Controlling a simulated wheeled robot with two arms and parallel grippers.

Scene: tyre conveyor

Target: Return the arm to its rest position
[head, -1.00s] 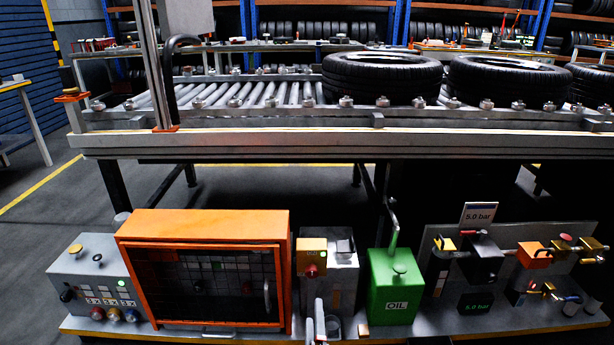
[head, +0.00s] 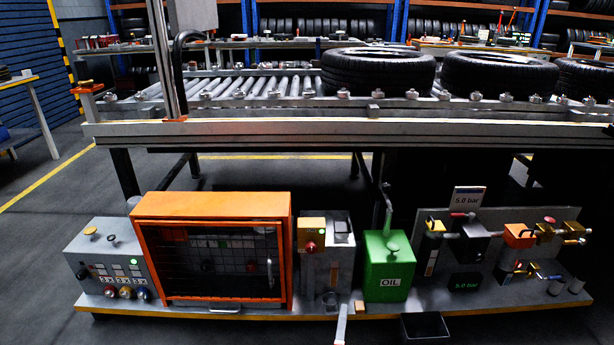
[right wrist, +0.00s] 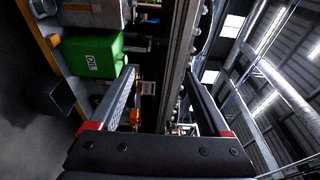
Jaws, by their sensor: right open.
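My right gripper (head: 342,324) shows only as a pale finger tip at the bottom middle of the head view, in front of the bench of devices. In the right wrist view its two fingers (right wrist: 160,76) stand wide apart with nothing between them. The view is turned sideways, with the green oil box (right wrist: 92,54) to the left of the fingers. The rest of the right arm is out of the head view. My left gripper is not in view.
A low bench holds an orange-framed cabinet (head: 212,199), the green oil box (head: 389,268) and valves (head: 520,236). A black open bin (head: 425,326) stands at its front edge. Behind is a roller conveyor (head: 270,88) with tyres (head: 378,70). Floor (head: 40,270) at left is clear.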

